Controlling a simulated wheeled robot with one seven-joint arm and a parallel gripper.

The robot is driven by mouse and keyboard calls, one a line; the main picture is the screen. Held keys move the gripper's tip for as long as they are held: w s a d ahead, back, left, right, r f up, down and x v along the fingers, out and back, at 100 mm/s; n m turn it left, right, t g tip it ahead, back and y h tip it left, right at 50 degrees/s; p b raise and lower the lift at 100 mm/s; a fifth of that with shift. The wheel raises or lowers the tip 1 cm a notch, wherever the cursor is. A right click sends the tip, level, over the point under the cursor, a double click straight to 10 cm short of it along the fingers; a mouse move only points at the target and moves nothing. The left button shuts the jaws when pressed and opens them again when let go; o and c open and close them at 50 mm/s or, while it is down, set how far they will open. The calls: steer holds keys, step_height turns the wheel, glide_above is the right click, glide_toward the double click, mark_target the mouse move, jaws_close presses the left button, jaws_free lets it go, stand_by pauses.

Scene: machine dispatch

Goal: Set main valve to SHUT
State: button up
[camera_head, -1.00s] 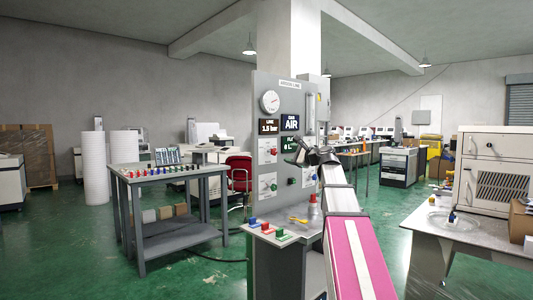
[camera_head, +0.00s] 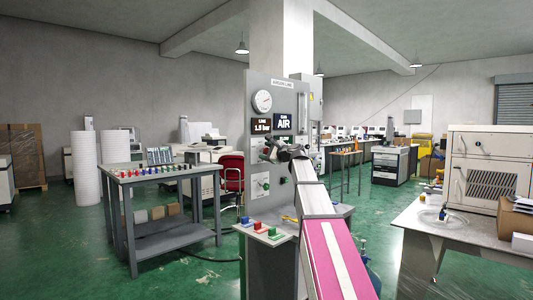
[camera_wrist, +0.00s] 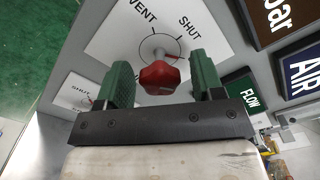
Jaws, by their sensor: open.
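The valve has a red faceted knob (camera_wrist: 160,78) on a white card (camera_wrist: 112,38) marked VENT and SHUT around a dial ring. A small red mark shows beside the knob's stem, on the SHUT side; I cannot tell the exact setting. My gripper (camera_wrist: 160,68) is open, its green fingers on either side of the knob with visible gaps, not closed on it.
A FLOW sign (camera_wrist: 246,92) and the AIR display (camera_wrist: 303,72) are at right. A shelf with coloured blocks (camera_head: 258,226) juts out below the panel.

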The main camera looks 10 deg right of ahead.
steer(key=c, duration=0.9)
steer(key=n, duration=0.5)
steer(key=shift+n, duration=0.3)
steer(key=n, duration=0.6)
steer(key=o, duration=0.9)
